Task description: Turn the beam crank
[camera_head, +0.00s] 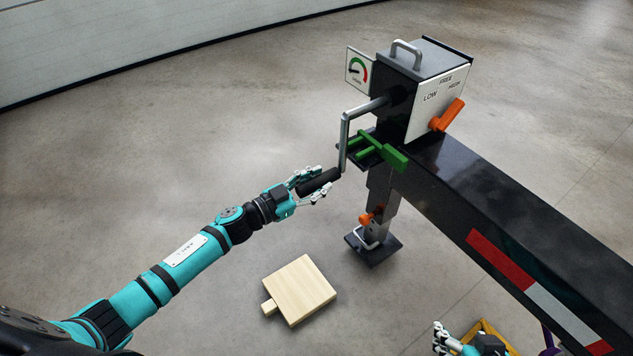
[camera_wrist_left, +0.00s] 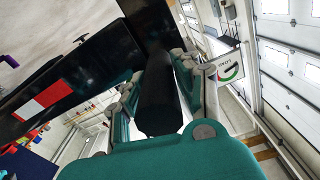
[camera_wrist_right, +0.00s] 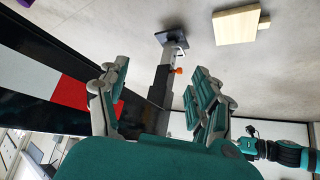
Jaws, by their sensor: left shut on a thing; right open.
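The beam crank (camera_head: 344,133) is a grey bent rod coming out of the black gearbox (camera_head: 395,95), with a black grip (camera_head: 319,181) at its lower end. My left gripper (camera_head: 312,184) is shut on that grip; the black grip (camera_wrist_left: 156,92) also fills the space between the fingers in the left wrist view. The crank arm hangs downward from its shaft. My right gripper (camera_head: 452,340) is low at the bottom edge of the head view, near the beam. In the right wrist view its fingers (camera_wrist_right: 158,95) are apart with nothing between them.
The black beam (camera_head: 500,205) with a red and white strip runs to the lower right. The jack leg (camera_head: 373,245) stands beside a wooden block (camera_head: 301,288) on open floor.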

